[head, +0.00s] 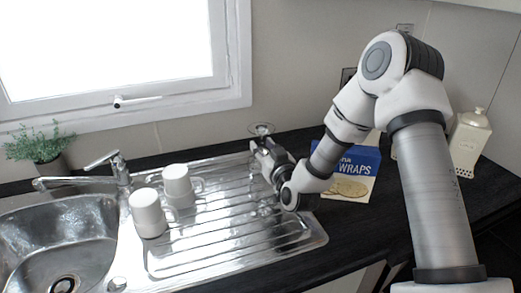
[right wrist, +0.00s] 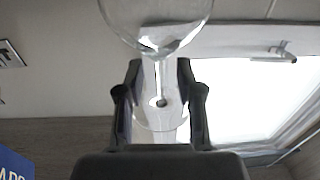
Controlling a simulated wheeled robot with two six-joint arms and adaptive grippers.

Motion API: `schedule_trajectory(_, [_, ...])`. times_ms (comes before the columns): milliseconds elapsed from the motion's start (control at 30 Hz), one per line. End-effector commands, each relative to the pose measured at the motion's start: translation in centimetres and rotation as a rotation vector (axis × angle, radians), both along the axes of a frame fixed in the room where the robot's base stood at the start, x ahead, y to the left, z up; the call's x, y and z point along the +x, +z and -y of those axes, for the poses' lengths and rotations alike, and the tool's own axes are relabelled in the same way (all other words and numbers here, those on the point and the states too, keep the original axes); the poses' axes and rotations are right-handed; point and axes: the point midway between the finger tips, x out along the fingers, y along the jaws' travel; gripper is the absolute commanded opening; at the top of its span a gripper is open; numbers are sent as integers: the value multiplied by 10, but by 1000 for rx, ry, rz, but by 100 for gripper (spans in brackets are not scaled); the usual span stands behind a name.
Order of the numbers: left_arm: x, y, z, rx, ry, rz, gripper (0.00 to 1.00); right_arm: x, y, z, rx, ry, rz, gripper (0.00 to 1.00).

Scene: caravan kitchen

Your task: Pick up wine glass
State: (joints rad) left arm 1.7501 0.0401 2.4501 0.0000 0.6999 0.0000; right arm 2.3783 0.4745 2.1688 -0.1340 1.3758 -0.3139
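The wine glass (right wrist: 155,38) is clear and shows large in the right wrist view, with its bowl at the top of the picture and its thin stem below. In the head view only a small part of the glass (head: 262,128) shows above my right gripper (head: 261,148), at the back of the drainboard. In the wrist view my right gripper (right wrist: 160,76) is open, with one finger on each side of the stem and a gap on both sides. The gripper hides the lower part of the glass in the head view. My left gripper is not in view.
Two white mugs (head: 148,213) (head: 177,181) stand on the metal drainboard (head: 215,238), left of my right gripper. A blue and yellow wraps box (head: 352,187) stands right of it. A tap (head: 103,160), a sink (head: 60,235), a plant (head: 40,148) and a cream canister (head: 469,140) are farther off.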

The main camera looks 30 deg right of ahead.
Motion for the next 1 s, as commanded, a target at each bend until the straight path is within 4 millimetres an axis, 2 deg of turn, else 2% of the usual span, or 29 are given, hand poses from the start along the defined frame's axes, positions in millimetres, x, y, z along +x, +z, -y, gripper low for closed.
schedule_trajectory(67, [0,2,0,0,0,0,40,6,0,1,0,0,0,36])
schedule_trajectory(233, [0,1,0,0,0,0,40,6,0,1,1,0,0,36])
schedule_trajectory(267, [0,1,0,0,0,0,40,6,0,1,1,0,0,33])
schedule_trajectory(300, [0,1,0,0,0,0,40,6,0,1,1,0,0,19])
schedule_trajectory(367, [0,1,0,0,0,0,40,6,0,1,1,0,0,0])
schedule_trajectory(767, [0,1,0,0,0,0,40,6,0,1,1,0,-2,0])
schedule_trajectory(1000, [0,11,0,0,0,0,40,12,13,1,-1,2,-1,0])
